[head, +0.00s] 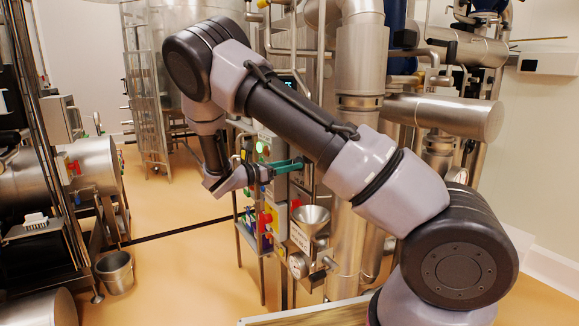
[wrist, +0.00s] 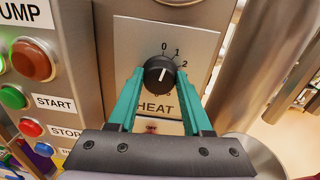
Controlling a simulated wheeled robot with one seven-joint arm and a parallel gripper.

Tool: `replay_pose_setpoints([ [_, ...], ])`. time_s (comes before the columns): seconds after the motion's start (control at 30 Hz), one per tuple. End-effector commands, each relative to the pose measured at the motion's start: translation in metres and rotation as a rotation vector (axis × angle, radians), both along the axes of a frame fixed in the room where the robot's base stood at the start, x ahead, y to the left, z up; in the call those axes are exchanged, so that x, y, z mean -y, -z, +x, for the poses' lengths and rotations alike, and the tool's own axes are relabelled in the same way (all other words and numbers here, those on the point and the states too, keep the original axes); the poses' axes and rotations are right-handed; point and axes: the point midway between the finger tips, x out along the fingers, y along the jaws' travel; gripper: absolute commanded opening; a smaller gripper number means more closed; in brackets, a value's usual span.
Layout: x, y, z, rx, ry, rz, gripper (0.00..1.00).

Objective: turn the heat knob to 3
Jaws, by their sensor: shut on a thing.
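The heat knob (wrist: 157,76) is a round black knob on a pale plate marked HEAT (wrist: 205,42) in the wrist view. The figures 0, 1 and 2 show above it and to its right; other figures are hidden behind my fingers. A short white line marks the knob's face, but I cannot tell exactly which figure it points at. My gripper (wrist: 160,80) has its two teal fingers on either side of the knob, shut on it. In the head view my gripper (head: 288,165) reaches the panel, and the knob cannot be made out.
To the left in the wrist view is a panel with a red pump button (wrist: 33,60), a green start button (wrist: 13,97) and a red stop button (wrist: 31,128). A metal funnel (head: 310,216) stands below my gripper in the head view. Pipes stand close on the right.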

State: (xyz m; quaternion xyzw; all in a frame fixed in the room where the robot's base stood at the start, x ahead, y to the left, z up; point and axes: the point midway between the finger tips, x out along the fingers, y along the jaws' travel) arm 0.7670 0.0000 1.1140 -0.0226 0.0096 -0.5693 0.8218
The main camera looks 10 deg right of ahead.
Motion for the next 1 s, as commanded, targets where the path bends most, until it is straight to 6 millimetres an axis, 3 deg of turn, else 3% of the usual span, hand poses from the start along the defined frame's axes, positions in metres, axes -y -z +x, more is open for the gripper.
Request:
replay_pose_setpoints([
  [1.0, -0.0005, 0.0029, -0.0022, 0.909, -0.002, 0.296, 0.00],
])
